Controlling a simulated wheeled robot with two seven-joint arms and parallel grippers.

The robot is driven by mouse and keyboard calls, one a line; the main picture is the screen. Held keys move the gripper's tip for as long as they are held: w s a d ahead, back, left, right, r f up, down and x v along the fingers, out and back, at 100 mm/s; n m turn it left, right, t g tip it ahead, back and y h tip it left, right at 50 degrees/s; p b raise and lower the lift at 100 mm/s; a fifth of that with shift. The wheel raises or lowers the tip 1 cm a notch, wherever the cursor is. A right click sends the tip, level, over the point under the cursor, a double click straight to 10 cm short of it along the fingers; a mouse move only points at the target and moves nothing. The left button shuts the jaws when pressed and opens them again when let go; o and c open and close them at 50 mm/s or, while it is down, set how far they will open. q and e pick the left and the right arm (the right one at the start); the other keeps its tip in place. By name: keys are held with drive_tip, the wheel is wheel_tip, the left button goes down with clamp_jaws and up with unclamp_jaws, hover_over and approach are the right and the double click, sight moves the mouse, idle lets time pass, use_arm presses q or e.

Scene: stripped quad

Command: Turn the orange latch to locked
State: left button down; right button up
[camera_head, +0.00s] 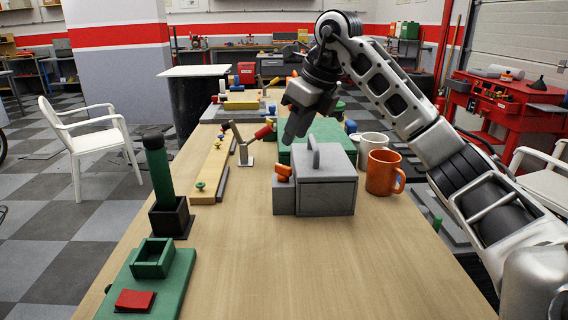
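A grey box (328,191) with an arched handle (314,155) on top stands on the wooden table. The small orange latch (284,171) sits on the lower grey block at the box's left side and looks slightly tilted. Its exact turn is hard to read at this size. My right gripper (293,131) points down above and behind the latch, apart from it as far as I can see. Its fingers overlap in this view, so their gap is hidden. No held thing shows in it. My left gripper is out of view.
An orange mug (383,172) and a white mug (371,146) stand right of the box. A green case (325,132) is behind it. A dark holder with a green cylinder (161,176) and a green tray (172,285) are at left.

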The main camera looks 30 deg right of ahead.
sight(282, 165)
drive_tip(key=x, duration=0.8)
drive_tip(key=shift+w+f, duration=0.1)
drive_tip(key=shift+f, duration=0.05)
clamp_jaws()
